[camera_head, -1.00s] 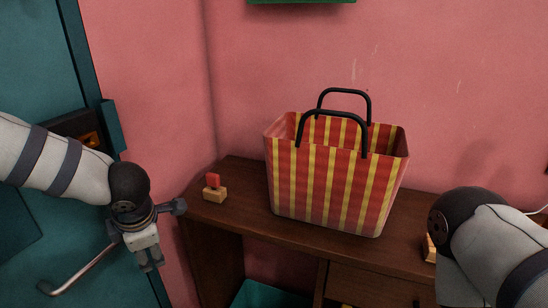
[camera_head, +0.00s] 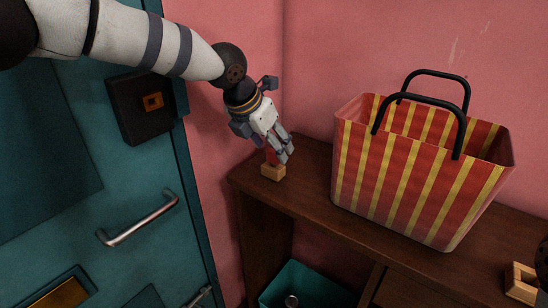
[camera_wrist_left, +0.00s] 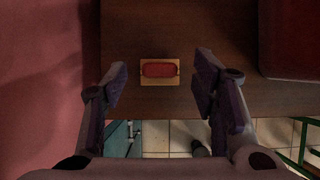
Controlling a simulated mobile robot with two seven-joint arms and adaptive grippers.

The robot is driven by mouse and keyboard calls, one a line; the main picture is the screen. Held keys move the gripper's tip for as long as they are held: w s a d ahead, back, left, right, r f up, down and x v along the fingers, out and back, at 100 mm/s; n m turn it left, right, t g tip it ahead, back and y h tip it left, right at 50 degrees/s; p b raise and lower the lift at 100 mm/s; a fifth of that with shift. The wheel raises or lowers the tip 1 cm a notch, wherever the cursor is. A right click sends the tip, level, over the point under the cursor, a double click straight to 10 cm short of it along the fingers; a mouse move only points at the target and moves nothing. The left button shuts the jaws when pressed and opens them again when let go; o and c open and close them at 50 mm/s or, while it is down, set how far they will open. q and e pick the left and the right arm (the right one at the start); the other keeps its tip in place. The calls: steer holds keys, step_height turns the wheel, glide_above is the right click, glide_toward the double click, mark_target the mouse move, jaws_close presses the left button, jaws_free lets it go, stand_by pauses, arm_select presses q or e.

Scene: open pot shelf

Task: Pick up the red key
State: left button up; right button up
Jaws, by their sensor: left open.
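The red key (camera_head: 270,157) stands in a small wooden block (camera_head: 272,173) at the left end of the brown wooden shelf top. In the left wrist view the red key (camera_wrist_left: 160,69) lies between the two spread fingers, with a gap on each side. My left gripper (camera_head: 282,154) is open and points down just above and around the key, partly hiding it in the head view. In the wrist view, the left gripper (camera_wrist_left: 160,78) shows both fingers empty. My right gripper is out of view.
A red and yellow striped bag (camera_head: 415,170) with black handles stands on the shelf top (camera_head: 305,190), right of the key. Another wooden block (camera_head: 522,284) is at the right. A teal door (camera_head: 50,180) with a handle (camera_head: 140,220) is at the left. A teal bin (camera_head: 310,280) sits below.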

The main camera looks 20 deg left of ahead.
arm_select(q)
steer(key=shift+w+f, duration=0.1)
steer(key=shift+f, duration=0.1)
steer(key=shift+c, duration=0.5)
steer(key=c, duration=1)
